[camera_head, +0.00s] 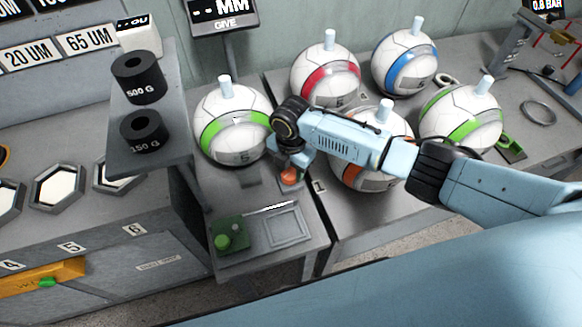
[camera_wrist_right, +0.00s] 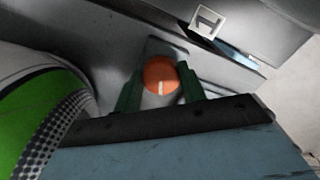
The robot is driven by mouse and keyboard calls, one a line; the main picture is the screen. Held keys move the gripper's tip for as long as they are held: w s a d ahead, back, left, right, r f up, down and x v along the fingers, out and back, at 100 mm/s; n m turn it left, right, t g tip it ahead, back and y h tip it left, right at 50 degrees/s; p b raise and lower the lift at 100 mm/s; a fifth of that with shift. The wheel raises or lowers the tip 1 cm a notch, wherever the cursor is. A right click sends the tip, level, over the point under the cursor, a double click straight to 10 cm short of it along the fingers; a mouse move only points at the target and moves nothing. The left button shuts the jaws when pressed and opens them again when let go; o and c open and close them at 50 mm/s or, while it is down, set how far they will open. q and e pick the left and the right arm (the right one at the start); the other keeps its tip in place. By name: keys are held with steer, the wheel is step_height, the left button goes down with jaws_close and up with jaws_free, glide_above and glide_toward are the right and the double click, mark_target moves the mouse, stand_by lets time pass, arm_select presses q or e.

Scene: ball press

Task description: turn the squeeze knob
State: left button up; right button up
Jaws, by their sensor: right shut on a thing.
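The squeeze knob is an orange round knob with a pale line on its face. It shows in the head view (camera_head: 290,178) on the grey bench, just below my right gripper (camera_head: 291,165). In the right wrist view the orange knob (camera_wrist_right: 160,76) sits between the two dark green fingers of my right gripper (camera_wrist_right: 161,92), which is shut on it. The pale line points towards the gripper's palm. A white ball with a green band (camera_head: 232,122) stands just left of the gripper, and its green side (camera_wrist_right: 40,125) fills the left of the wrist view. My left gripper is not in view.
A green box with a round green button (camera_head: 222,241) and a square tray (camera_head: 284,228) lie in front. A shelf with black weights (camera_head: 137,78) stands left. Several banded balls, including a red-banded one (camera_head: 325,77), stand behind and right. A display (camera_head: 222,13) stands behind.

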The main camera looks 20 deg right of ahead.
mark_target(292, 173)
steer(key=shift+s+r+m+p, duration=0.1)
steer(key=shift+r+m+p, duration=0.1)
steer(key=shift+m+p, duration=2.05)
steer(key=shift+m, duration=0.15)
steer(key=m+p, duration=0.2)
steer(key=m, duration=0.1)
steer(key=shift+s, duration=0.1)
steer(key=shift+f+m+p, duration=0.1)
steer(key=shift+m+p, duration=0.6)
steer(key=shift+m, duration=0.7)
steer(key=o, duration=1)
steer(key=shift+c, duration=0.2)
step_height(292, 173, up, 13)
steer(key=p, duration=0.3)
